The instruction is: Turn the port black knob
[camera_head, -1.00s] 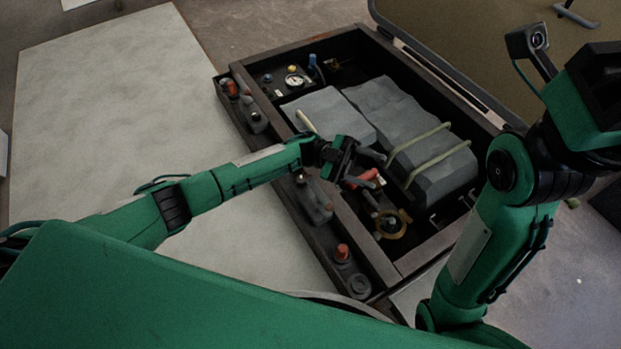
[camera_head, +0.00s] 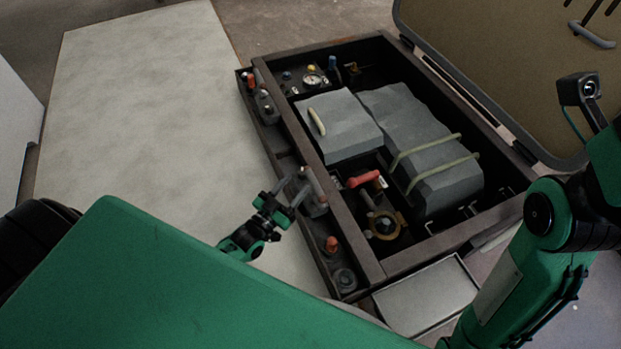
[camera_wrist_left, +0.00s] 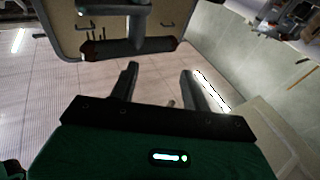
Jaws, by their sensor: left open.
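An open dark box (camera_head: 402,262) holds the fittings, with a narrow ledge along its left side. A round black knob (camera_head: 345,279) sits at the ledge's near end, beside an orange-red knob (camera_head: 332,244). Another dark knob (camera_head: 267,113) shows towards the ledge's far end. I cannot tell which is the port one. My left gripper (camera_head: 287,191) is open and empty by the ledge's left edge, near a grey handle-like fitting (camera_head: 312,197). My right gripper is out of view.
Inside the box are grey blocks (camera_head: 337,125), a red lever (camera_head: 363,179) and a brass-ringed valve (camera_head: 384,225). A raised lid (camera_head: 490,60) stands behind at the right. A pale flat surface (camera_head: 140,110) lies clear at the left. My right arm (camera_head: 505,290) is at the right.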

